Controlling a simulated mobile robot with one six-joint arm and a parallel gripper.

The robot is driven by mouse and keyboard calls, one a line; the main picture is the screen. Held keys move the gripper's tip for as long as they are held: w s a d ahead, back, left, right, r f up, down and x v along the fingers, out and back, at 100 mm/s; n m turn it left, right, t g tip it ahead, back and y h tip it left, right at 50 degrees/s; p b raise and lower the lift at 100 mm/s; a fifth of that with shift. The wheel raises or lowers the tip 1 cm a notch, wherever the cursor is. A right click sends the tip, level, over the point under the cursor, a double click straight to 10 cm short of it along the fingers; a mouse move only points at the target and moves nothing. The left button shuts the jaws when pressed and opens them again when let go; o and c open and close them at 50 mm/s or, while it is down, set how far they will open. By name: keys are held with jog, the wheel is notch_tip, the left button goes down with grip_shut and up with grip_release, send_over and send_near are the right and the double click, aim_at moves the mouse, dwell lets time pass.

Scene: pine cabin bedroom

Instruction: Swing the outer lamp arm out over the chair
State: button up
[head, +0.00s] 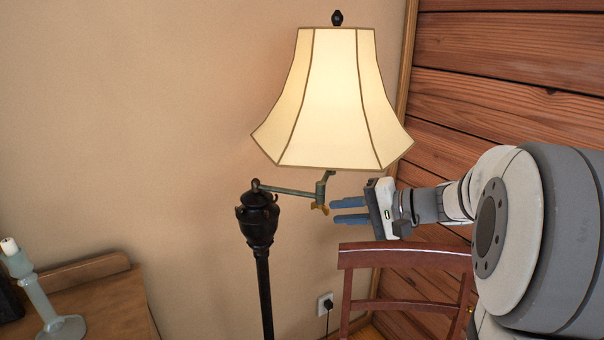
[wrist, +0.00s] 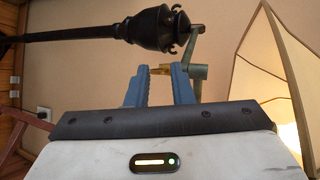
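The floor lamp has a black post (head: 262,225) and a lit cream shade (head: 335,95). A thin greenish-brass lamp arm (head: 285,190) runs from the post to a joint (head: 320,192) with a brass knob. The outer lamp arm (head: 330,175) is a short piece above the joint, mostly hidden under the shade. My gripper (head: 335,211) is right of the joint, its blue fingers open and pointing left. In the wrist view the brass knob shows between or just beyond the fingertips (wrist: 161,68); contact is unclear. The reddish wooden chair (head: 405,257) stands below my gripper, right of the post.
A wooden table (head: 95,305) with a candle holder (head: 45,295) is at lower left. A wall outlet (head: 325,303) with a plugged cord is between post and chair. The plank wall (head: 500,85) is behind at right. Bare wall lies left of the lamp.

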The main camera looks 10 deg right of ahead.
jog(key=w+d+r+m+t, duration=0.1)
jog(key=w+d+r+t, duration=0.25)
jog(key=d, duration=0.25)
jog(key=r+p+x, duration=0.1)
jog(key=p+x, duration=0.1)
jog(key=x, duration=1)
jog(key=shift+a+y, duration=0.25)
jog(key=shift+y, duration=0.15)
jog(key=shift+s, duration=0.1)
grip_shut()
